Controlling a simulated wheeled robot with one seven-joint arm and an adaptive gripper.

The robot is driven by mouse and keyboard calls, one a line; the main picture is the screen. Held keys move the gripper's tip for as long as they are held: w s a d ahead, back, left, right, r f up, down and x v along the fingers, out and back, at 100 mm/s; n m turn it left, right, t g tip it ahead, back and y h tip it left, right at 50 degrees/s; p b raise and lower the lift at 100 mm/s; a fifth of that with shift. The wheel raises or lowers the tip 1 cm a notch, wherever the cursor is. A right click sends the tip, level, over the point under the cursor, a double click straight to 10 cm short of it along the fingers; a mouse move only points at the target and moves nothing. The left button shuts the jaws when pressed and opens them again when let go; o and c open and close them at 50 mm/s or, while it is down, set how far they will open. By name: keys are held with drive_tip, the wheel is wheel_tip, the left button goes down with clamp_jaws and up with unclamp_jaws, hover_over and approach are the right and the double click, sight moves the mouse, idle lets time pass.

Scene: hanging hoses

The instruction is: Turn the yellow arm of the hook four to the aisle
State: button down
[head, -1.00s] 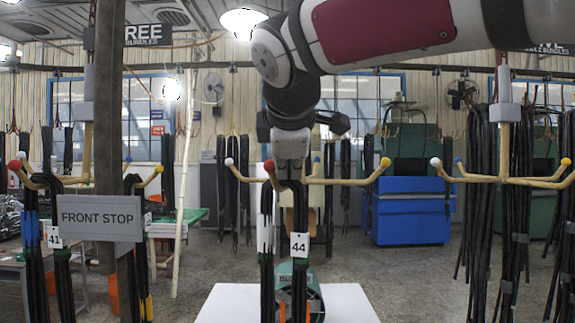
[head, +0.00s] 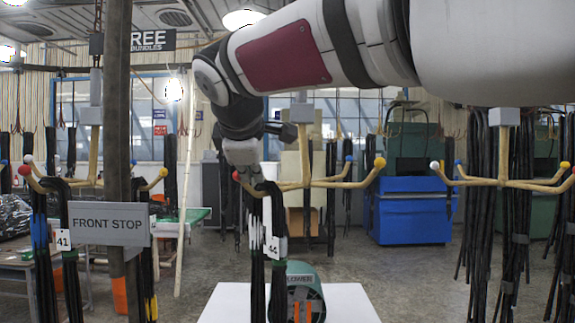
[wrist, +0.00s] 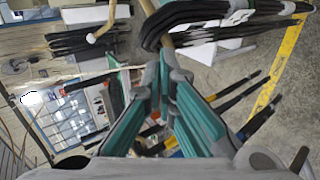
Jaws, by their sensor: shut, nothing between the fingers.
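The middle hook hangs from a grey block (head: 301,113) in the head view, with wooden arms spread below it. Its yellow-tipped arm (head: 362,180) points right and slightly toward me, and carries no hoses. Its red-tipped arm (head: 250,188) points left, and black hoses (head: 278,205) with tag 44 (head: 272,248) hang there. Its blue tip (head: 348,158) is at the back right. My gripper (head: 258,174) is shut and empty at the left side of this hook, by the hoses. In the wrist view the shut teal fingers (wrist: 165,65) are close to hoses (wrist: 200,14); contact is unclear.
A FRONT STOP sign (head: 108,223) on a post and a hook with tag 41 (head: 63,240) stand left. A hook loaded with hoses (head: 488,200) hangs right. A white tabletop (head: 345,300) with a green machine (head: 300,290) is below.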

drive_tip(key=shift+w+a+p, duration=0.55)
drive_tip(key=shift+w+a, duration=0.8)
drive_tip(key=shift+a, duration=0.3)
drive_tip(key=shift+w+a, duration=1.9)
drive_tip(key=shift+w, duration=1)
drive_tip(key=shift+s+d+r+p, duration=1.45)
drive_tip(key=shift+s+r, duration=0.2)
drive_tip(key=shift+r, duration=2.85)
drive_tip(key=s+p, duration=0.3)
drive_tip(key=s, duration=0.9)
drive_tip(key=shift+a, duration=0.2)
